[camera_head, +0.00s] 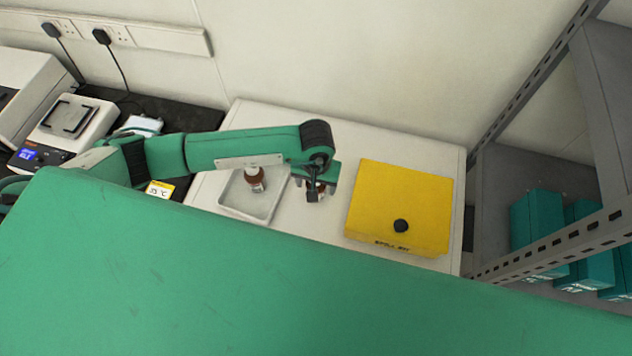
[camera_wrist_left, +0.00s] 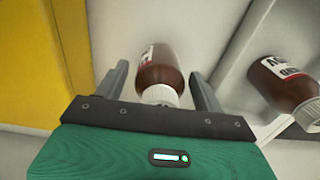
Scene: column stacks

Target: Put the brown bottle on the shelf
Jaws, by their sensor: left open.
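Two brown bottles with white caps are in view. One brown bottle (camera_wrist_left: 160,72) stands on the white bench outside the tray, between the spread fingers of my left gripper (camera_wrist_left: 159,82); no firm contact shows. In the head view this bottle (camera_head: 321,187) is partly hidden by my left gripper (camera_head: 312,190), which is open above it. The other brown bottle (camera_head: 257,183) is in the white tray, partly behind my arm; it also shows at the right of the left wrist view (camera_wrist_left: 285,82). A grey metal shelf (camera_head: 492,170) stands at the right. My right gripper is out of view.
The white tray (camera_head: 233,205) lies left of my gripper. A yellow box (camera_head: 405,195) with a black knob is close on its right. Teal boxes (camera_head: 537,215) stand on the shelf. A balance-like device (camera_head: 75,120) sits far left.

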